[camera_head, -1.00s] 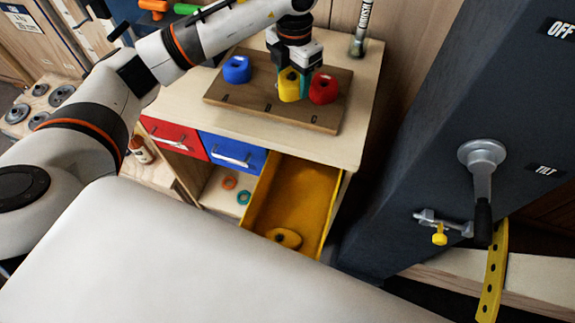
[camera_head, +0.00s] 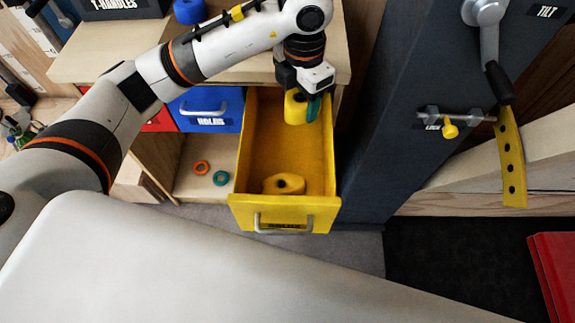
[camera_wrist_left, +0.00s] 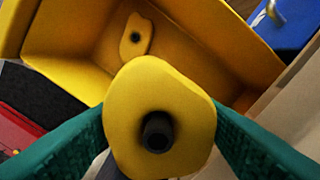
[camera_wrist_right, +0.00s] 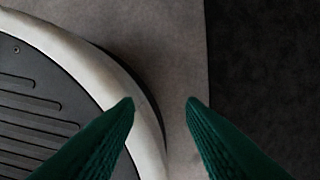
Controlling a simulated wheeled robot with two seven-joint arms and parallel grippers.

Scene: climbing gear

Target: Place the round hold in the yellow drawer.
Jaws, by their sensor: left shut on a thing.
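My left gripper (camera_head: 306,104) is shut on a yellow round hold (camera_head: 295,107) with a dark hole. It holds the hold above the back part of the open yellow drawer (camera_head: 285,209). In the left wrist view the round hold (camera_wrist_left: 185,92) sits between the teal fingers and covers part of the drawer (camera_wrist_left: 85,55) beyond. Another yellow, longer hold (camera_head: 284,184) lies on the drawer floor near its front. My right gripper (camera_wrist_right: 160,104) shows only in the right wrist view, open and empty above the floor.
The blue drawer (camera_head: 208,107) and the red drawer (camera_head: 160,121) are shut, left of the yellow one. An orange ring (camera_head: 202,167) and a teal ring (camera_head: 221,178) lie in the open shelf below. A dark panel (camera_head: 375,160) with a lever stands close on the right.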

